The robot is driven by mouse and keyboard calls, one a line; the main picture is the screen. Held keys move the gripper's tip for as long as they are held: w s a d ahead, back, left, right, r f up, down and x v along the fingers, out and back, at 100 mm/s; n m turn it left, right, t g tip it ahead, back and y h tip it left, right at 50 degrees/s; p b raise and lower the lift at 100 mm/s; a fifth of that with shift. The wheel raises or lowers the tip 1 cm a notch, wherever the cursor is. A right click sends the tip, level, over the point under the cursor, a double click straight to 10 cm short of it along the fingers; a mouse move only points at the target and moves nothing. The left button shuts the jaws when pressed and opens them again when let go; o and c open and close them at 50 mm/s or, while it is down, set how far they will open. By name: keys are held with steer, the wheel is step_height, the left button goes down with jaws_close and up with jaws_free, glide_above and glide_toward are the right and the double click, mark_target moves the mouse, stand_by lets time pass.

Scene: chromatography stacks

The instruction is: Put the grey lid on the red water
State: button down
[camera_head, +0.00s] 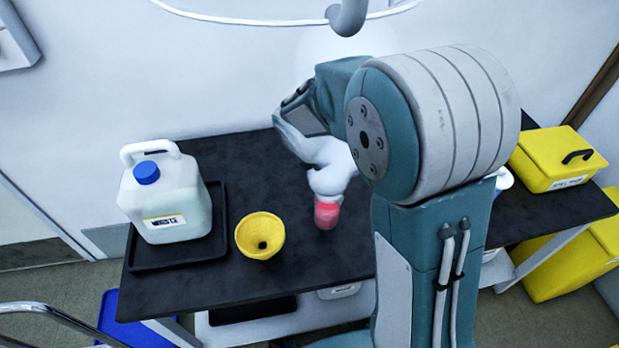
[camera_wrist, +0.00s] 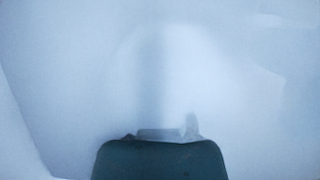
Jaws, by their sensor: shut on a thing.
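The red water (camera_head: 327,214) stands on the black bench in the head view, in a small container. My gripper (camera_head: 327,186) points down directly above it and hides its top. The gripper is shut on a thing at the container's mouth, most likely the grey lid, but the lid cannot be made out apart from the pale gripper. Whether the lid touches the container cannot be told. The wrist view shows only a blurred pale surface and a dark part of my own gripper at the bottom.
A yellow funnel (camera_head: 260,236) stands left of the red water. A white jug (camera_head: 165,195) with a blue cap stands on a black tray (camera_head: 147,256) farther left. A yellow box (camera_head: 556,160) sits at the right end. Bare bench (camera_head: 310,262) lies in front.

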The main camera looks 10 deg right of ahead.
mark_target(322, 181)
steer(key=shift+d+f, duration=0.7)
steer(key=shift+f, duration=0.25)
steer(key=shift+a+f, duration=0.3)
steer(key=shift+f, duration=0.45)
steer(key=shift+a+f, duration=0.65)
steer(key=shift+d+f, duration=0.1)
steer(key=shift+d, duration=0.55)
steer(key=shift+a, duration=0.65)
steer(key=shift+d, duration=0.55)
